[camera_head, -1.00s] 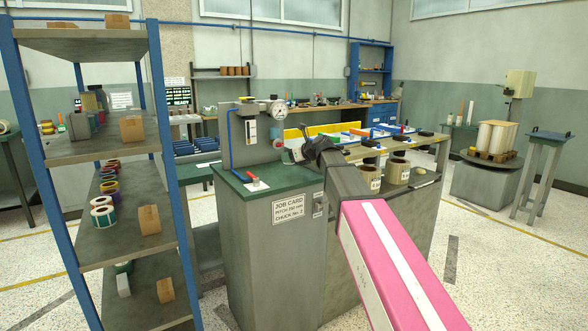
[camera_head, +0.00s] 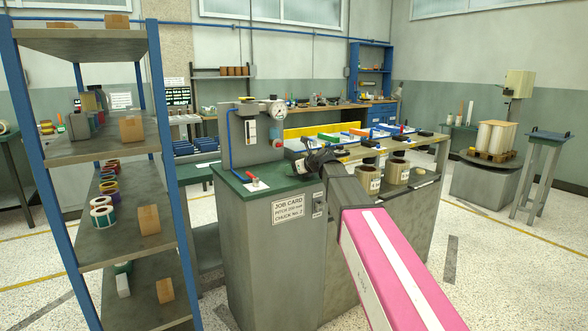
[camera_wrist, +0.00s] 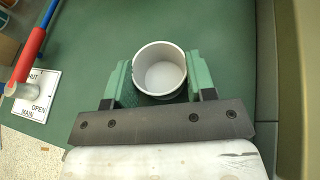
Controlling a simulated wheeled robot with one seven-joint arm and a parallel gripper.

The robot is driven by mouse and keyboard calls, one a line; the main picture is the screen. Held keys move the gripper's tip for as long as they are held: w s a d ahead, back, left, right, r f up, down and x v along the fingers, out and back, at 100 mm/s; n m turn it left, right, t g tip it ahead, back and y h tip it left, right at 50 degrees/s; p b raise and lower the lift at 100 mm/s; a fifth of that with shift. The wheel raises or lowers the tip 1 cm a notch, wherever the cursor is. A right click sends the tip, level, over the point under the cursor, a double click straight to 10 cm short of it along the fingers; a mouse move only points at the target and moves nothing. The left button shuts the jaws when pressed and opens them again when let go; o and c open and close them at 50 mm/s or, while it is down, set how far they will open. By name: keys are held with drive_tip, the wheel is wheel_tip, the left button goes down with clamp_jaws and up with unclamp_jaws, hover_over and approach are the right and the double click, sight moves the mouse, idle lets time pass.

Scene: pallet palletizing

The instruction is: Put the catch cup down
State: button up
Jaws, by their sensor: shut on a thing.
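The catch cup (camera_wrist: 160,72) is a round, light grey-white cup, upright and open at the top in the wrist view; it looks empty inside. My gripper (camera_wrist: 158,82) is shut on it, with one green finger pad on each side. Below it is the green bench top (camera_wrist: 85,75). I cannot tell whether the cup's base touches that top. In the head view my gripper (camera_head: 312,163) is low over the right part of the green bench top (camera_head: 236,176), and the cup cannot be made out there.
A valve with a red handle (camera_head: 254,182) stands on the green top, left of my gripper; its OPEN/SHUT label (camera_wrist: 38,92) shows in the wrist view. A pressure gauge (camera_head: 277,111) is behind. Labelled rolls (camera_head: 368,178) stand to the right. The green top between valve and cup is clear.

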drive_tip(key=o, duration=0.9)
drive_tip(key=v, duration=1.2)
drive_tip(key=shift+r, duration=0.15)
